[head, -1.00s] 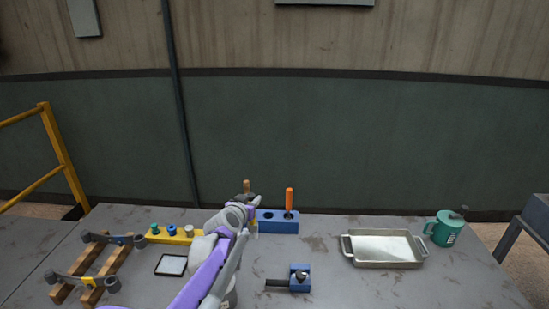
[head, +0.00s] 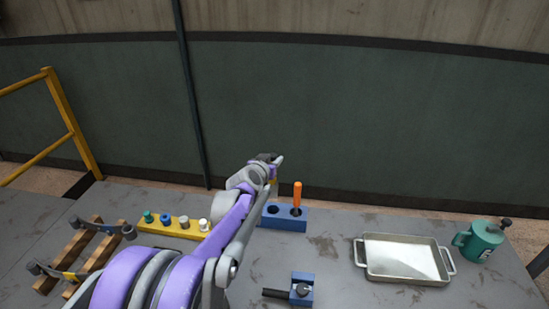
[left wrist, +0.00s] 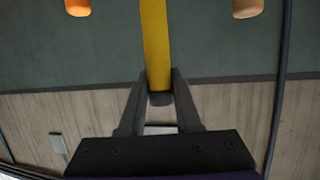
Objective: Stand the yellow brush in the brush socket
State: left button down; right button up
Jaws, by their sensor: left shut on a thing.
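My left gripper (head: 273,160) is raised over the blue holder block near the back of the table. In the left wrist view it (left wrist: 160,90) is shut on the yellow brush (left wrist: 156,40), of which only a straight yellow length shows. The brush's far end is out of that view. The blue holder block (head: 290,221) has a dark open hole and an orange-handled tool (head: 297,192) standing upright in it. A tan handle (left wrist: 247,8) shows right of the brush in the wrist view. My right gripper is not in view.
A yellow rack (head: 178,229) with several coloured pieces stands left of my arm. Wooden rails (head: 62,259) carry grey bars. A small blue fixture (head: 302,290) sits in front. A metal tray (head: 372,268) and a green can (head: 480,240) stand at right.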

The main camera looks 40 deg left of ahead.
pick_arm(q)
jog(key=shift+r+p, duration=0.15)
jog(key=shift+p, duration=0.15)
jog(key=shift+s+f, duration=0.1)
jog(key=shift+f, duration=0.1)
notch_tip(320, 180, down, 3)
jog(key=shift+f+b, duration=0.1)
jog(key=shift+b, duration=0.5)
jog(key=shift+f, duration=0.75)
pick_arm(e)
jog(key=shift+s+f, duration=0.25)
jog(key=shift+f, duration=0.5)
pick_arm(q)
jog(key=shift+f, duration=0.1)
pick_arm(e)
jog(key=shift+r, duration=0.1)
